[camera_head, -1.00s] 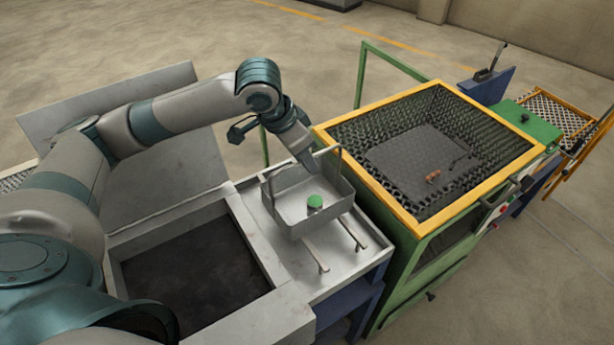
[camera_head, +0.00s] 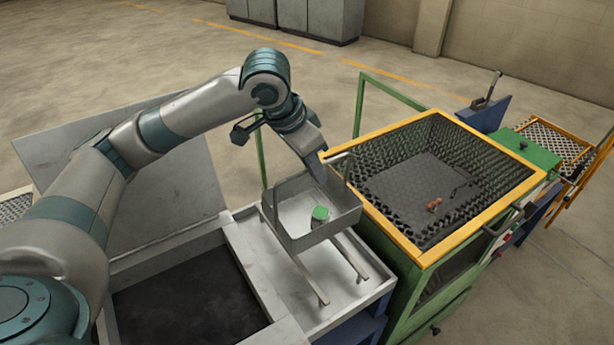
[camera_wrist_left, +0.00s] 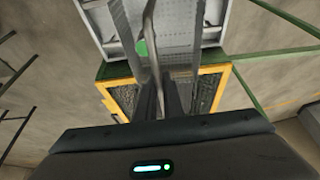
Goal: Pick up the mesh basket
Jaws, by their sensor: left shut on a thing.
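The mesh basket (camera_head: 310,212) is a small grey box with an upright handle and a green round piece (camera_head: 320,213) inside. It hangs a little above two metal rails on the grey bench, slightly tilted. My left gripper (camera_head: 317,170) is shut on the basket's handle, at the basket's far side. In the left wrist view the handle bar (camera_wrist_left: 152,45) runs between the fingers, with the basket's mesh (camera_wrist_left: 180,35) beyond. My right gripper is not in view.
The two rails (camera_head: 345,258) lie on the bench below the basket. A green machine with a yellow-rimmed mesh-lined opening (camera_head: 400,180) stands close on the right. A dark square pit (camera_head: 185,305) is at the front left.

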